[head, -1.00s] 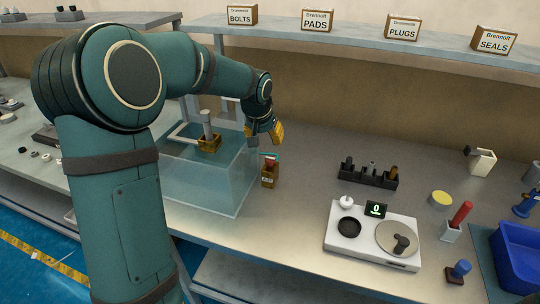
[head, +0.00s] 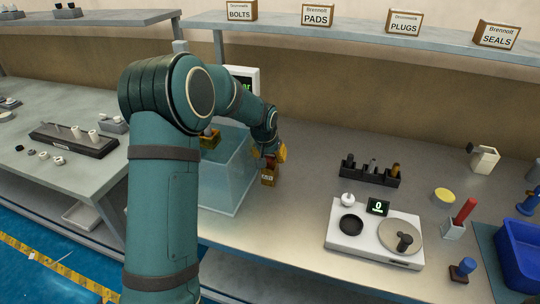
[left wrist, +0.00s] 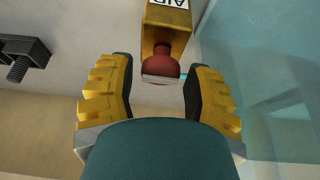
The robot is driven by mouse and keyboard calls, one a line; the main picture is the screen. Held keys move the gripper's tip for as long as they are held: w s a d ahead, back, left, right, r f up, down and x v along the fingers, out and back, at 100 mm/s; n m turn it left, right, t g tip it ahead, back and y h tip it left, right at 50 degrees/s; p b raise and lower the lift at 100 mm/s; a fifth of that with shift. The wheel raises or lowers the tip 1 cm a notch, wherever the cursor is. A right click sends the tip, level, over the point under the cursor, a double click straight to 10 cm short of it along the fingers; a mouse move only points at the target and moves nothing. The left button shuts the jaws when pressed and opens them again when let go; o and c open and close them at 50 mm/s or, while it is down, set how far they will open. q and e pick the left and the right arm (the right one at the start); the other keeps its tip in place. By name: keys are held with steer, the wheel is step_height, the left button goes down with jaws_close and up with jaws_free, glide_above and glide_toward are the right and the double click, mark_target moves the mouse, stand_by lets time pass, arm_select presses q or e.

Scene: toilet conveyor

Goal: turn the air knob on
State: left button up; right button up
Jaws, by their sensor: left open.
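The air knob (left wrist: 163,64) is a red knob on a brass-coloured block labelled AIR (left wrist: 168,22), seen in the left wrist view. In the head view the AIR block (head: 269,176) stands on the bench just right of the clear water tank (head: 230,175). My left gripper (left wrist: 158,95) is open. Its two yellow fingers lie on either side of the red knob in the picture, and I cannot tell if they touch it. In the head view the left gripper (head: 276,154) is just above the block and partly hides the knob. My right gripper is not in view.
The tank wall is close beside the block. A black rack (head: 370,172) with several fittings stands to the right. A white scale (head: 375,232) with a display reading 0 is in front of it. A blue bin (head: 520,255) is at the far right.

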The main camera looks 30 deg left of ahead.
arm_select(q)
jaws_close()
steer(key=shift+d, duration=0.1)
stand_by(0.3)
steer(key=n, duration=0.2)
steer(key=n+y, duration=0.1)
steer(key=n, duration=0.1)
steer(key=shift+s+g+y, duration=0.1)
steer(key=shift+g+y, duration=0.2)
steer(key=shift+g, duration=0.1)
steer(key=n+g+y+p, duration=0.1)
steer(key=n, duration=0.3)
steer(key=shift+n+p, duration=0.3)
steer(key=shift+n+g+p, duration=0.4)
steer(key=shift+n+g, duration=0.1)
steer(key=shift+n, duration=0.4)
steer(key=n+y+p, duration=0.1)
steer(key=n, duration=0.1)
steer(key=shift+n+g, duration=0.4)
steer(key=shift+f+n+g+p, duration=0.1)
steer(key=shift+n+g+p, duration=0.5)
steer(key=shift+n, duration=0.55)
steer(key=shift+n+g+p, duration=0.4)
steer(key=shift+n+p, duration=0.25)
steer(key=shift+n, duration=0.5)
